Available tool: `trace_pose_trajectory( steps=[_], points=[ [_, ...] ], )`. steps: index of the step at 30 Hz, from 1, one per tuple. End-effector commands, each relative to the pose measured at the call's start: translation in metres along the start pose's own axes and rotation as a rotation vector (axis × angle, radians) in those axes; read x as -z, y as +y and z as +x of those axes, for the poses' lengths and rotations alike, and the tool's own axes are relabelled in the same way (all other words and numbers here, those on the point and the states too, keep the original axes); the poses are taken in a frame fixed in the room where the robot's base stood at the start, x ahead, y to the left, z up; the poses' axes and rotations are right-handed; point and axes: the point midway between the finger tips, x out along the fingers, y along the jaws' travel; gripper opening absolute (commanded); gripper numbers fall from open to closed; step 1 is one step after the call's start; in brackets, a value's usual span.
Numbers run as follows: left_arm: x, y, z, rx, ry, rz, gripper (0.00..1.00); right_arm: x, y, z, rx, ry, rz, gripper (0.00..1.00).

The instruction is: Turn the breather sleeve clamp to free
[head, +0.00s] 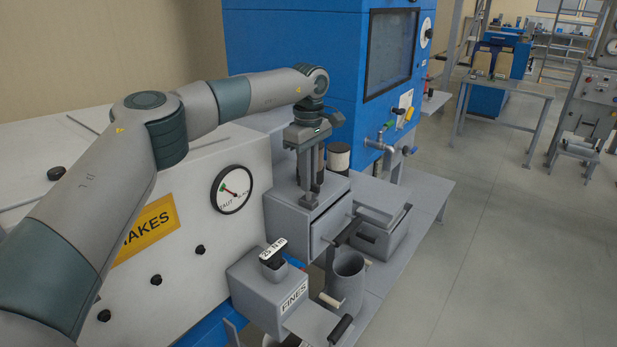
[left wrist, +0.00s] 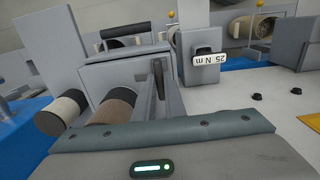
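I cannot single out the breather sleeve clamp for certain. A short cream and black cylinder (head: 338,157), possibly the sleeve, stands behind my left gripper. In the left wrist view a cream cylinder (left wrist: 60,113) and a brown one (left wrist: 115,107) lie side by side at the lower left. My left gripper (head: 313,192) points down over the grey box with a drawer (head: 290,218). A gap shows between its fingers, with nothing seen in it. The fingertips' contact with the box is unclear. My right gripper is out of view.
A round TAUT gauge (head: 231,190) is on the pale housing. In front are a FINES box (head: 262,290) with a black "25 N m" block (head: 272,262), a grey cup (head: 348,282) and black-handled levers. A blue cabinet (head: 290,60) rises behind.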

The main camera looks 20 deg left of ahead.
Motion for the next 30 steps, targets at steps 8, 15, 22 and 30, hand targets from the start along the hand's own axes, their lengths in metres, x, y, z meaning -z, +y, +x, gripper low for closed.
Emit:
trace_pose_trajectory(
  steps=[8, 15, 22, 30],
  points=[
    [0.000, 0.000, 0.000, 0.000, 0.000, -0.021, 0.00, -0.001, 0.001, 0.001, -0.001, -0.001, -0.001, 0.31],
    [0.001, 0.000, 0.001, 0.000, 0.001, -0.108, 0.00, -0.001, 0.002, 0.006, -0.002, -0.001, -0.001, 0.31],
    [0.001, 0.000, 0.001, 0.000, 0.001, -0.269, 0.00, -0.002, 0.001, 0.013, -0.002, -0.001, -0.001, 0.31],
    [0.001, 0.001, 0.001, -0.001, 0.000, -0.518, 0.00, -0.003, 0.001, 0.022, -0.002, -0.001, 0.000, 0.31]
  ],
)
